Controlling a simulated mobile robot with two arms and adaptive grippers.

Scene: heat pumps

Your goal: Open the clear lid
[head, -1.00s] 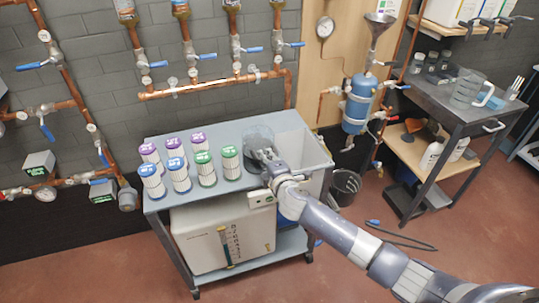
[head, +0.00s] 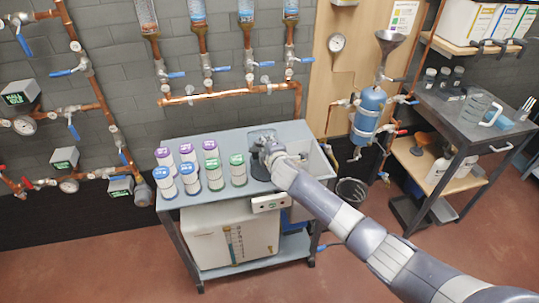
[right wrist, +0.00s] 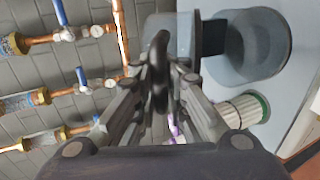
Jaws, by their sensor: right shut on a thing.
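A round grey chamber (head: 258,170) stands on the cart top, right of the filter cartridges; its round rim (right wrist: 255,45) shows at the upper right of the right wrist view. A clear lid (right wrist: 176,32) appears swung up beside the chamber, joined near a dark block (right wrist: 213,37). In the head view the clear lid (head: 262,135) is small and partly hidden by my gripper. My right gripper (head: 268,150) is above the chamber's back side. In the wrist view my right gripper (right wrist: 160,75) is shut on the lid's black handle (right wrist: 158,60). My left gripper is not in view.
Several filter cartridges (head: 188,178) with purple, blue and green caps stand left of the chamber. A white basin (head: 318,168) is on the right. Copper pipes (head: 235,95) with blue valves run along the wall behind. A side table (head: 465,125) stands further right.

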